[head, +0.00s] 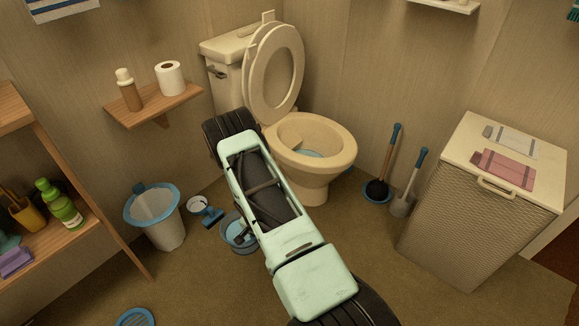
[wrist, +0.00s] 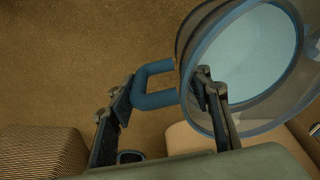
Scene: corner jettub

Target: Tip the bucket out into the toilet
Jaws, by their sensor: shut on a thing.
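The bucket (wrist: 255,62) is translucent with a blue rim and a blue side handle (wrist: 150,84). In the wrist view it is at the upper right, with pale blue inside. My gripper (wrist: 164,82) is shut on it at the handle, one finger on each side. In the head view the bucket (head: 232,226) is left of the toilet, partly behind my arm; most of my gripper is hidden there. Its height above the floor is hard to judge. The cream toilet (head: 322,180) stands at the back wall with lid and seat up and blue water in the bowl.
A blue-rimmed bin (head: 165,232) and a small blue-and-white item (head: 205,211) stand at left. Right of the toilet are a brush (head: 377,188) and another blue-handled tool (head: 404,203), then a hamper (head: 462,225). A wall shelf (head: 150,105) and wooden rack (head: 75,235) are left.

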